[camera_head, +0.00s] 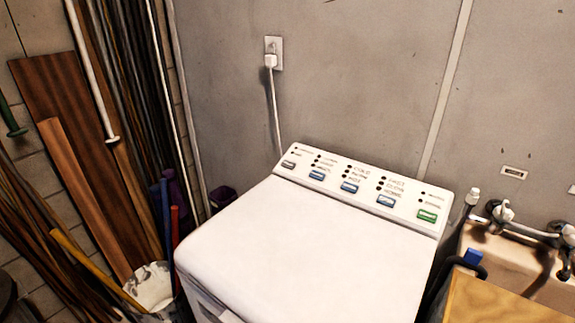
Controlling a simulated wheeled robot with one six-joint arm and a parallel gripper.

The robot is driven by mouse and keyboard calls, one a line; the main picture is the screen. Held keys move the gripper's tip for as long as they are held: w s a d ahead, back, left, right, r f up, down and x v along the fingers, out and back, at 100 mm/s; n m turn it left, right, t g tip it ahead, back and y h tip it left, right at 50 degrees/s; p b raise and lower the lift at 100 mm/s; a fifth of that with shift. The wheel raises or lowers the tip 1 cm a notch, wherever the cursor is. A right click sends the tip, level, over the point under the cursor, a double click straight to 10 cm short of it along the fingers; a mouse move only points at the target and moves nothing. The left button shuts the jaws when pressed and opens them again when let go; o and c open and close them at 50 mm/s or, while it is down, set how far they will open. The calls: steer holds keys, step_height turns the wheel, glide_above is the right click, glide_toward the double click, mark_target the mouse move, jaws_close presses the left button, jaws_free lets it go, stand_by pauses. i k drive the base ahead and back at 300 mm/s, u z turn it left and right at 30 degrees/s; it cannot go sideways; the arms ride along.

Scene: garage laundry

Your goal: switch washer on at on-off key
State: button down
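The white washer (300,258) stands in the lower middle of the head view, with its flat top lid shut. Its control panel (362,188) runs along the back edge and slopes toward me. The panel carries a grey key (288,165) at the left, several blue keys in the middle, such as one blue key (349,188), and a green key (427,215) at the far right. Small dark dots and labels sit above the keys. The labels are too small to read, so I cannot tell which is the on-off key. My gripper is not in view.
A plugged-in cord (271,62) hangs from a wall outlet behind the washer. Boards and poles (90,150) lean at the left, beside a bucket (152,288). A sink (520,265) with taps and a wooden surface (490,303) stand close at the right. The washer top is clear.

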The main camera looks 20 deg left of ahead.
mark_target(289, 164)
steer(key=u, duration=0.05)
steer(key=k, duration=0.5)
steer(key=u, duration=2.7)
steer(key=i, duration=1.9)
steer(key=z, duration=2.75)
